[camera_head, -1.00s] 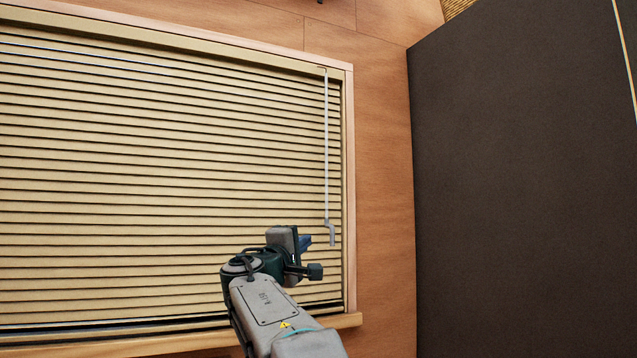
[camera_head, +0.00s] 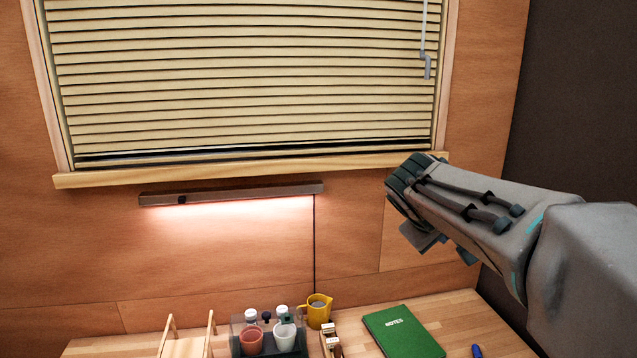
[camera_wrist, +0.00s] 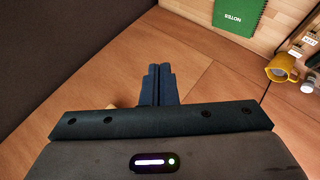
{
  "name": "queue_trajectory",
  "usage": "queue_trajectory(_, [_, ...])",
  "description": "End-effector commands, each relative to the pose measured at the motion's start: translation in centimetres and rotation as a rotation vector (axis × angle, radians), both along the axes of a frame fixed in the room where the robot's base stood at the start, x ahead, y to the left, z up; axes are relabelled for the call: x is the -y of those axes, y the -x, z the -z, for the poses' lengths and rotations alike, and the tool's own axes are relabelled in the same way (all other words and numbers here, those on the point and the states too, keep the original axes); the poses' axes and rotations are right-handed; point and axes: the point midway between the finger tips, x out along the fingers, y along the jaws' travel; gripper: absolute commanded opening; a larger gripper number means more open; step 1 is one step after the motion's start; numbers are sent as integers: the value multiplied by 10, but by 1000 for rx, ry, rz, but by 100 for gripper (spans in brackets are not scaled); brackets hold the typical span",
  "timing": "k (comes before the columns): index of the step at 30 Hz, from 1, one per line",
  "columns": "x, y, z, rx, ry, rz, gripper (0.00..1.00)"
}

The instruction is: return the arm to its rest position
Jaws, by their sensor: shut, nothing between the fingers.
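My arm (camera_head: 540,225) reaches in from the right in the head view, in front of the wall below the window's right corner. My gripper shows in the wrist view (camera_wrist: 157,84) with its two dark blue fingers together and nothing between them. In the head view the gripper is mostly hidden behind my wrist, with only a small part showing below it. It is above the desk and apart from the things on it.
Closed blinds (camera_head: 250,85) with a hanging wand (camera_head: 427,66) cover the window. A lit lamp bar (camera_head: 232,193) is below the sill. The desk (camera_head: 460,315) holds a green notebook (camera_head: 403,334), a yellow mug (camera_head: 319,312), a tray with cups (camera_head: 268,340) and a wooden rack (camera_head: 186,345).

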Motion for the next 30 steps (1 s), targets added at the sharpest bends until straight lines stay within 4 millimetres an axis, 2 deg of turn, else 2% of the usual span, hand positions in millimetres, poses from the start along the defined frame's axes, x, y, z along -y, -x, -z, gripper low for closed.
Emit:
queue_trajectory(1, [-2,21,17,-30,-65,22,0])
queue_trajectory(9, [-36,129,110,-185,-426,167,0])
queue_trajectory(12, [-51,164,137,-231,-536,224,0])
queue_trajectory(15, [-63,189,155,-261,-620,269,0])
queue_trajectory(18, [-71,204,167,-281,-670,299,0])
queue_trajectory(21, [-75,211,172,-289,-694,313,0])
queue_trajectory(30, [-75,211,173,-291,-697,314,0])
